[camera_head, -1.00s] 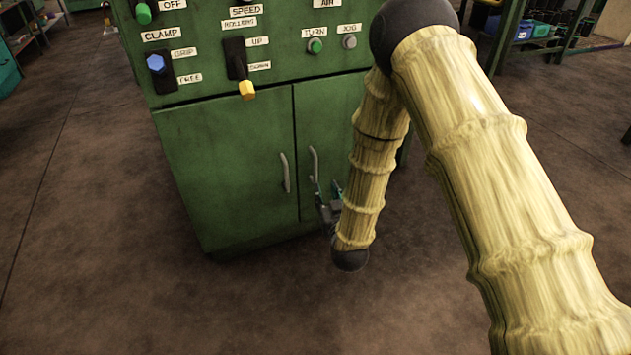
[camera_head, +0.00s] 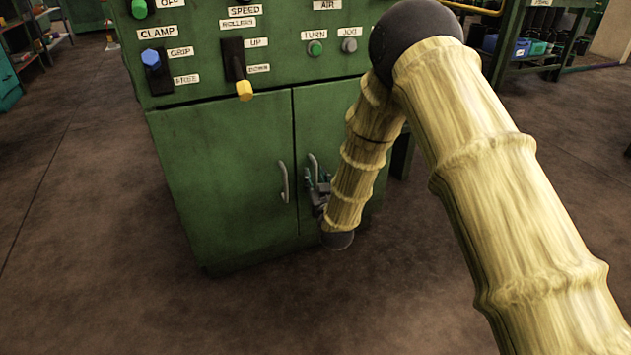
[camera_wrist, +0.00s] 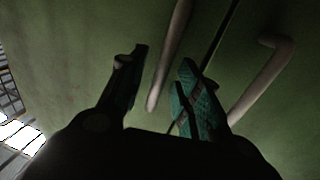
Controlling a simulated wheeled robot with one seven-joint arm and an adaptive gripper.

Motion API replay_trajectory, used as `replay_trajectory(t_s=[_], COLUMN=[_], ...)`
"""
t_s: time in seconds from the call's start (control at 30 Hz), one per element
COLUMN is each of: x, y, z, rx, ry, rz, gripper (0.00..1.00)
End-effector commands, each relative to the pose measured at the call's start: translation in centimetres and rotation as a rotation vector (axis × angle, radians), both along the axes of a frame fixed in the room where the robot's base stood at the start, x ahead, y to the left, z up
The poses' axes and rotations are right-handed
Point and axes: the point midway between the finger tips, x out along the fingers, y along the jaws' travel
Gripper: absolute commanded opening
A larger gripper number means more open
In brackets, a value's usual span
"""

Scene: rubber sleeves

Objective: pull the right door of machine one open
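Machine one is a green cabinet with two lower doors. Its right door (camera_head: 335,130) looks closed, flush beside the left door (camera_head: 222,165). The right door's curved grey handle (camera_head: 313,165) is upright near the seam, with my gripper (camera_head: 316,188) at its lower part. In the wrist view, my gripper (camera_wrist: 163,57) has its teal-padded fingers apart. A handle (camera_wrist: 168,55), apparently the right door's, shows between them. I cannot tell whether they touch it or how deep it sits. My forearm hides part of the right door.
The left door's handle (camera_head: 284,182) is close by and also shows in the wrist view (camera_wrist: 262,75). Above the doors is a control panel with a yellow-tipped lever (camera_head: 244,90) and a blue knob (camera_head: 151,58). The floor (camera_head: 180,310) in front is clear.

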Motion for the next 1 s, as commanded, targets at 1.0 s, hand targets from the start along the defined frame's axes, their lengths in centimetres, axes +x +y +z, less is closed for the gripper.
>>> replay_trajectory(t_s=[1.0], x=[1.4], y=[0.2], z=[0.1], rx=[0.0], ry=[0.0], rz=[0.003], gripper=[0.0])
